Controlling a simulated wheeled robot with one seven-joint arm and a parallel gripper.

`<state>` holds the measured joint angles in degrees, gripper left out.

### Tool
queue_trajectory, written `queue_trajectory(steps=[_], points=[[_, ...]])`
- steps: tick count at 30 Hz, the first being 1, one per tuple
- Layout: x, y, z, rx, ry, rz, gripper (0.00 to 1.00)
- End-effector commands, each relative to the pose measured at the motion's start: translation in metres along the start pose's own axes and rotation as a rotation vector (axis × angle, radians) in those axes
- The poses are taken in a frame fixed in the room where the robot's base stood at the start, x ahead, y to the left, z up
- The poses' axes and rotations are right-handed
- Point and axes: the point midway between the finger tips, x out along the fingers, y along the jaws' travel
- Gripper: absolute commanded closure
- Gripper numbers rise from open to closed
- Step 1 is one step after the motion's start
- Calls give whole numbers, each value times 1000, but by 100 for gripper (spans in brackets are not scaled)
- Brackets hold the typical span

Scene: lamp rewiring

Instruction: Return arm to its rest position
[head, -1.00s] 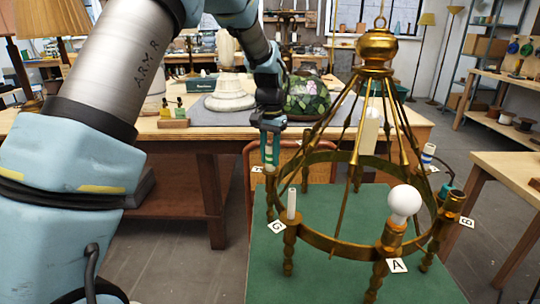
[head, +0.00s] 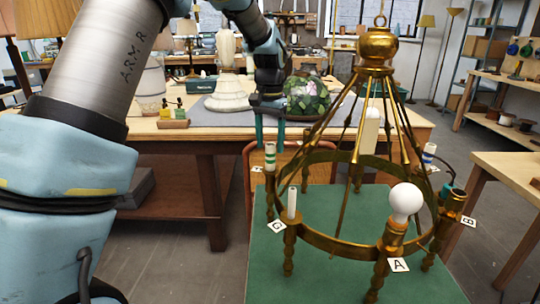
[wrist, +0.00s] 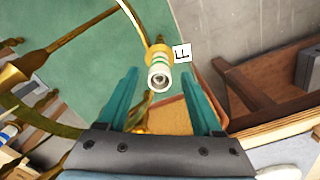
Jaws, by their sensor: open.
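My gripper (head: 270,143) is open and empty, pointing down at the left rim of a brass chandelier (head: 335,240). Its teal fingers also show in the wrist view (wrist: 160,70), spread apart. A white candle sleeve with green bands (head: 270,158) stands upright on the chandelier's left arm, just below the fingertips. In the wrist view the sleeve (wrist: 158,78) appears between the fingers with clear gaps on both sides, beside a tag marked F (wrist: 182,53). My arm reaches in from the upper left.
The chandelier stands on a green mat (head: 320,285). It carries a white bulb (head: 405,202) at arm A, a thin white tube (head: 292,202) at G and a blue-banded sleeve (head: 429,155). Behind, a workbench (head: 200,141) holds a stained-glass shade (head: 307,97).

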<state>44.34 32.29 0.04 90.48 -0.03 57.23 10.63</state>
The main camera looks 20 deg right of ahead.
Motion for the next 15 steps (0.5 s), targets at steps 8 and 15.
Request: queue_trajectory(steps=[8,15], points=[[-49,0,-1,0,3,-1,33],[-64,0,0,0,0,0,33]])
